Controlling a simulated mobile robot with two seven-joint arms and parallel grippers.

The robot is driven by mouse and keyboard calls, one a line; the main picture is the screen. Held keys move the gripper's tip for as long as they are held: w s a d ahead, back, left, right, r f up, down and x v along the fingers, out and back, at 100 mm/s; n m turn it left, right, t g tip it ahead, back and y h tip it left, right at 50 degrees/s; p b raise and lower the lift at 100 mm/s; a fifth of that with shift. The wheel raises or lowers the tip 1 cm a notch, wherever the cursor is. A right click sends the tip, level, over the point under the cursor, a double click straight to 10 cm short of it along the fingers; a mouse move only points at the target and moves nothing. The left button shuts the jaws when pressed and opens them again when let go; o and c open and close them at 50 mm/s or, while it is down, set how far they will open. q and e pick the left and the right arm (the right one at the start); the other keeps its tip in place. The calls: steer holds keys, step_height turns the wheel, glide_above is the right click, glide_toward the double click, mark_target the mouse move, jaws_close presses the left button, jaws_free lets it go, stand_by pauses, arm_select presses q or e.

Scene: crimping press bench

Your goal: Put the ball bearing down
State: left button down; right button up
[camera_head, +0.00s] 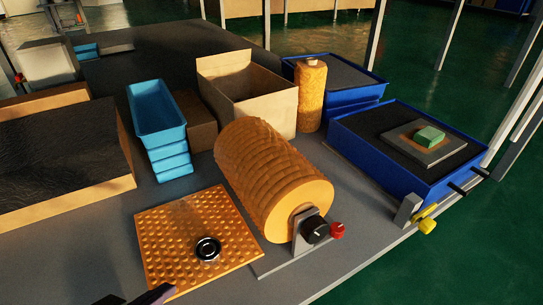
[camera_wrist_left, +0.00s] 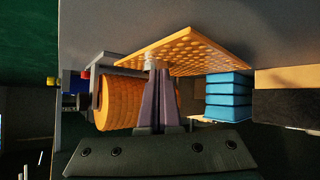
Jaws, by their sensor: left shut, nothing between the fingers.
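The ball bearing (camera_head: 208,248), a dark ring with a shiny rim, lies flat on the orange dimpled mat (camera_head: 165,225), toward its front right part. The mat also shows in the left wrist view (camera_wrist_left: 205,50). My left gripper (camera_head: 162,291) is at the bottom edge of the head view, near the mat's front corner and apart from the bearing. In the left wrist view its purple fingers (camera_wrist_left: 160,74) are together with nothing seen between them. A small pale thing shows by the fingertips there; I cannot tell what it is. My right gripper is not in view.
A large orange ribbed roll (camera_head: 262,170) with a black and red knob stands right of the mat. Behind are stacked blue bins (camera_head: 170,162), an open cardboard box (camera_head: 225,90) and a dark blue tray (camera_head: 360,150). Bare grey bench lies left of the mat.

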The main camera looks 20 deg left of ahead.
mark_target(212, 242)
arm_select(q)
steer(key=shift+d+m, duration=0.4)
steer(key=shift+m, duration=0.4)
steer(key=shift+w, duration=0.1)
steer(key=w+b, duration=0.1)
steer(key=w, duration=0.2)
steer(key=w+b, duration=0.2)
steer(key=w, duration=0.2)
steer(key=w+b, duration=0.2)
steer(key=w, duration=0.2)
steer(key=shift+d+f, duration=0.15)
steer(key=shift+d, duration=0.1)
steer(key=shift+w+f+b, duration=0.15)
steer(key=shift+w+b, duration=0.25)
steer(key=shift+s+f+b, duration=0.1)
steer(key=shift+f+b, duration=0.35)
steer(key=shift+s+a+f, duration=0.1)
steer(key=shift+s, duration=0.05)
